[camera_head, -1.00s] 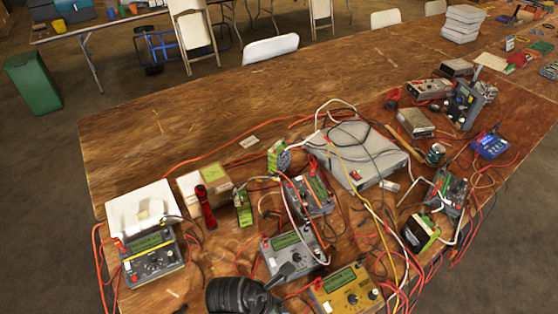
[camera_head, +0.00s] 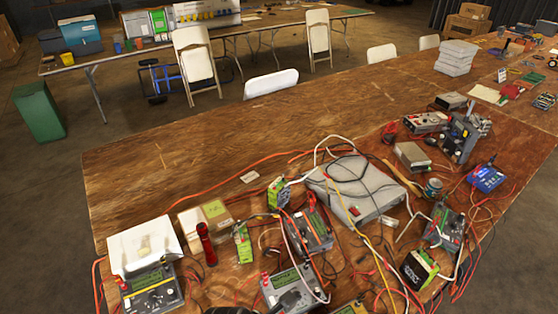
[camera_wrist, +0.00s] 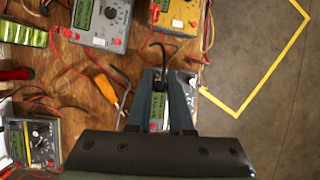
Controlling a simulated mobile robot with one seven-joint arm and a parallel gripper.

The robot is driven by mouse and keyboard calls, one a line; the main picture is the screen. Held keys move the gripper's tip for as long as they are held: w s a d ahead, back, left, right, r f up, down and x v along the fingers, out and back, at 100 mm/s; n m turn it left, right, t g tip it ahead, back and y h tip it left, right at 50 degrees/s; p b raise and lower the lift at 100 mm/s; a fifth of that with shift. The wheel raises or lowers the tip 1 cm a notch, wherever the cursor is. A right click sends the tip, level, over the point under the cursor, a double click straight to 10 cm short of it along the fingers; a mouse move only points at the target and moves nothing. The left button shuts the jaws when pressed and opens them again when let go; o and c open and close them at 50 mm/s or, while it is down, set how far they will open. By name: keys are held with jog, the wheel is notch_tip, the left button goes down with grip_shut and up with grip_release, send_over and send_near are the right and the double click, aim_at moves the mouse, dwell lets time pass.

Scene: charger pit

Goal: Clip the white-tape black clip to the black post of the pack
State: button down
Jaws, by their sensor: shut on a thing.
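My gripper (camera_wrist: 168,72) points down over the meters in the wrist view. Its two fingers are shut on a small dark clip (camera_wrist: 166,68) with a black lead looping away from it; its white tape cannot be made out. Several green battery packs stand on the table: a narrow one (camera_head: 243,243), one farther back (camera_head: 280,193), and a black-and-green one (camera_head: 418,268) at right. A green pack (camera_wrist: 25,32) also shows at the wrist view's upper left, away from my gripper. I cannot tell which is the task's pack, and its black post is too small to make out.
A grey flat box (camera_head: 352,190), a red flashlight (camera_head: 206,246) and many loose leads lie around. The table's far left is clear.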

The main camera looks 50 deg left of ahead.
jog(key=s+a+m+g+h+p, duration=0.1)
jog(key=s+m, duration=0.3)
jog(key=s, duration=0.4)
jog(key=s+a+m+g+h+p, duration=0.1)
jog(key=s+m+p, duration=0.2)
jog(key=s+m, duration=0.2)
jog(key=s+a+r+m+g+h+p, duration=0.1)
jog(key=s+m+p, duration=0.2)
jog(key=s, duration=0.7)
jog(key=shift+s+r+m+h, duration=0.1)
jog(key=shift+s+m+h, duration=0.25)
jog(key=shift+m, duration=0.45)
jog(key=shift+s+r, duration=0.1)
jog(key=shift+f, duration=0.3)
jog(key=shift+f+b, duration=2)
jog(key=shift+f, duration=1.3)
jog(key=shift+f+p, duration=0.25)
jog(key=shift+p, duration=0.25)
